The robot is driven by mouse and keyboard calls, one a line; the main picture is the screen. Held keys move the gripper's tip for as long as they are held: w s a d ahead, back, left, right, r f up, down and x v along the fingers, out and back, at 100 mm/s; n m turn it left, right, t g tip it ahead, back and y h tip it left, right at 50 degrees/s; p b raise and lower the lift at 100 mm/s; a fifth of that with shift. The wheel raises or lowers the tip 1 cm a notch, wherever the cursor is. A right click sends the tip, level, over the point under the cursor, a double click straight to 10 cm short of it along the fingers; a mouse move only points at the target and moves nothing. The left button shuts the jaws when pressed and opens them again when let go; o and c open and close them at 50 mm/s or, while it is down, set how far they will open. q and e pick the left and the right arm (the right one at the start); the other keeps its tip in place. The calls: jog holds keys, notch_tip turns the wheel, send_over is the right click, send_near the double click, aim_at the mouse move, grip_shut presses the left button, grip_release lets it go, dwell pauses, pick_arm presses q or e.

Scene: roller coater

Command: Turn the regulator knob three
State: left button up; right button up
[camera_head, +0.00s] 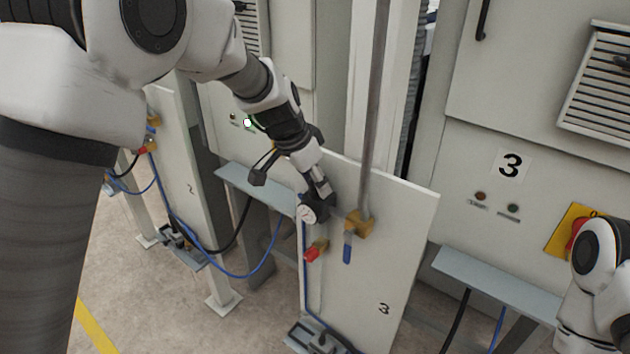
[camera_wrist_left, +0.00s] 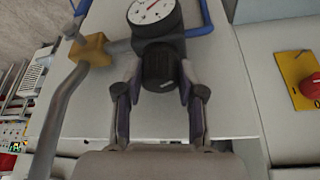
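The panel marked 3 (camera_head: 372,262) carries a regulator with a white round gauge (camera_head: 306,213). In the left wrist view the gauge (camera_wrist_left: 152,11) shows at the top, with the dark ribbed regulator knob (camera_wrist_left: 160,68) below it. My left gripper (camera_head: 318,190) is at the regulator. In the left wrist view its fingers (camera_wrist_left: 160,78) stand on either side of the knob, with narrow gaps visible, so it looks open around it. In the head view the knob is hidden by the gripper. My right arm shows at the right edge; its gripper is out of view.
A brass valve with a blue handle (camera_head: 347,248) and a vertical grey pipe (camera_head: 374,110) are just right of the gripper. A red-tipped brass fitting (camera_head: 315,251) sits below. A red switch on a yellow plate (camera_wrist_left: 312,86) shows at the right.

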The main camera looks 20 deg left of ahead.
pick_arm(q)
jog(key=shift+f, duration=0.15)
jog(key=shift+s+f+n+y, duration=0.1)
jog(key=shift+n+y, duration=0.2)
jog(key=shift+n, duration=0.5)
jog(key=o, duration=1.1)
jog(key=shift+o, duration=0.2)
jog(key=shift+w+d, duration=0.1)
jog(key=shift+w, duration=0.1)
jog(key=v, duration=1.2)
